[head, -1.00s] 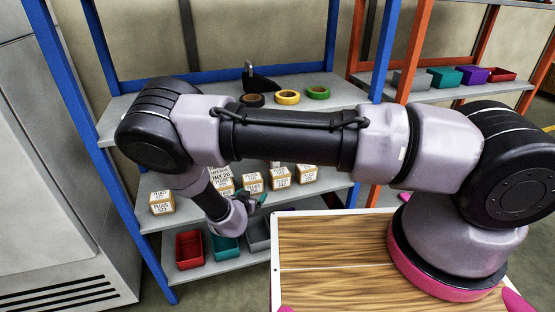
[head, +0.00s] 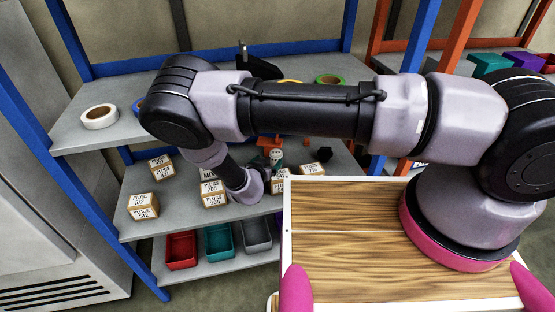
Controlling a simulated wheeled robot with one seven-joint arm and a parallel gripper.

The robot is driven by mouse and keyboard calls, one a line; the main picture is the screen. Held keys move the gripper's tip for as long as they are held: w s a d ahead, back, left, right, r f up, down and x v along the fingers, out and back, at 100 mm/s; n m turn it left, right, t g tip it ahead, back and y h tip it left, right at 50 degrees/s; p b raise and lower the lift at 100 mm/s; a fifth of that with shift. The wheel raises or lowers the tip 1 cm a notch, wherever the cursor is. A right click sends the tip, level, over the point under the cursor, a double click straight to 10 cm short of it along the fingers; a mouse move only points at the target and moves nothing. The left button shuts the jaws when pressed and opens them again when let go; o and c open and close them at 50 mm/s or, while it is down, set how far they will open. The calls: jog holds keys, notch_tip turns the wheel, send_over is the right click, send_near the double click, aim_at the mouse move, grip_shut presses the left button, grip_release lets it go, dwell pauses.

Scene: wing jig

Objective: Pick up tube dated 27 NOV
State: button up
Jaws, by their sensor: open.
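My arm reaches across the head view and down to the blue-framed shelf. My gripper (head: 262,182) is at its low end by the middle shelf, small and partly hidden; it is open, and I see nothing held in it. A small white and dark green upright item (head: 276,157) stands on the middle shelf just beyond the gripper. It may be a tube, but its label is too small to read. No date of 27 NOV is legible anywhere.
Boxes marked PLUGS (head: 143,206) stand on the middle shelf. Orange pieces (head: 270,142) and a black part (head: 323,154) lie behind. Red (head: 181,250), teal (head: 219,242) and grey bins (head: 256,234) sit below. A tape roll (head: 99,116) lies on top. My wooden deck is in front.

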aim_at(275, 154)
jog(key=x, duration=0.4)
jog(key=shift+d, duration=0.1)
jog(key=x, duration=0.5)
jog(key=shift+w+d, duration=0.1)
jog(key=shift+d, duration=0.2)
jog(key=c, duration=1.4)
grip_shut()
jog(key=shift+r, duration=0.2)
